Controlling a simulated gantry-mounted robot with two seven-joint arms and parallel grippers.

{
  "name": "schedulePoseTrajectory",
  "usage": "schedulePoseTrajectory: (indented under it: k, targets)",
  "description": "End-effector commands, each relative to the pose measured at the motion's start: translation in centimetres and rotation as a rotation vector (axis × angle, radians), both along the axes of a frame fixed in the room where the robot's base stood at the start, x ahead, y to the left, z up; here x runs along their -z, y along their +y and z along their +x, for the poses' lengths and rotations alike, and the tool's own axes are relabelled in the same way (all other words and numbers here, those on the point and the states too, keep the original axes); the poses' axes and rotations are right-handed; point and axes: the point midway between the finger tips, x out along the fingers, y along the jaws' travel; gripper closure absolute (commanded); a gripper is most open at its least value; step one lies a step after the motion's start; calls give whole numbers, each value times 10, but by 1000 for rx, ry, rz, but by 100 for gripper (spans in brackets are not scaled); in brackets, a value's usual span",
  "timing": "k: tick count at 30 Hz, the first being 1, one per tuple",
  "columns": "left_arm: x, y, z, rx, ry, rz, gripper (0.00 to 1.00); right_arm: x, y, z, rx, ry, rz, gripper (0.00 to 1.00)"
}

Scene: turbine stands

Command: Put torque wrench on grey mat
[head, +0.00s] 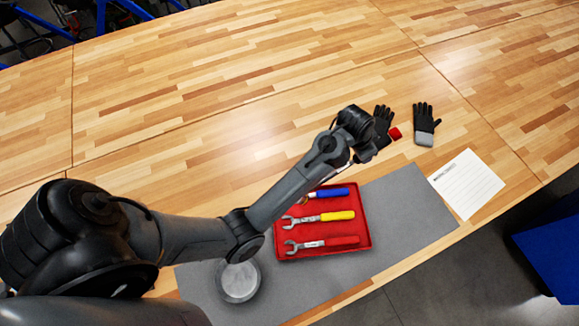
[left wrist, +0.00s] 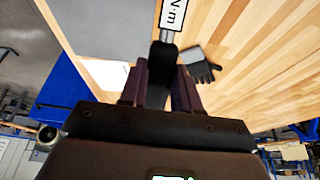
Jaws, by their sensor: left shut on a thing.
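The torque wrench (left wrist: 171,14) shows in the left wrist view as a black handle with a white label reading "N·m". My left gripper (left wrist: 160,80) is shut around its black handle; the rest of the wrench runs out of the top of that view. In the head view my left gripper (head: 370,150) is over the wood just beyond the grey mat (head: 408,205), and my arm hides most of the wrench. The mat lies along the near table edge and also shows in the left wrist view (left wrist: 85,25). My right gripper is in neither view.
A red tray (head: 366,225) with several wrenches, blue, yellow and red handled, sits on the mat. A round metal dish (head: 239,281) is left of it.

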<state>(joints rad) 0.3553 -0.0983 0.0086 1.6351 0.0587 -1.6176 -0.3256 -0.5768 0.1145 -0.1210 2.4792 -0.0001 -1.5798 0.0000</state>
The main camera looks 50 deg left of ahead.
Motion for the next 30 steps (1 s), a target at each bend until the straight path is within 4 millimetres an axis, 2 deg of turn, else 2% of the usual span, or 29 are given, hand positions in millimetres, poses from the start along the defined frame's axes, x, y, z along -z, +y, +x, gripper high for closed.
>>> schedulePoseTrajectory:
  k: [1,4,9,13,17,30]
  targets:
    - [-4,-2,9,1,-8,0,100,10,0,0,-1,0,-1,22]
    - [-14,-5,20,1,-7,0,100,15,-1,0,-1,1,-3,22]
    - [-29,-8,32,2,-5,-1,100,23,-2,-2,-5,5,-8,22]
    - [-33,-2,37,0,-3,-1,100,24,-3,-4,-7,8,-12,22]
    - [-26,14,40,-2,-1,-1,100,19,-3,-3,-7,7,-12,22]
    - [19,90,51,0,-2,-1,100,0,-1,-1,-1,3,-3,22]
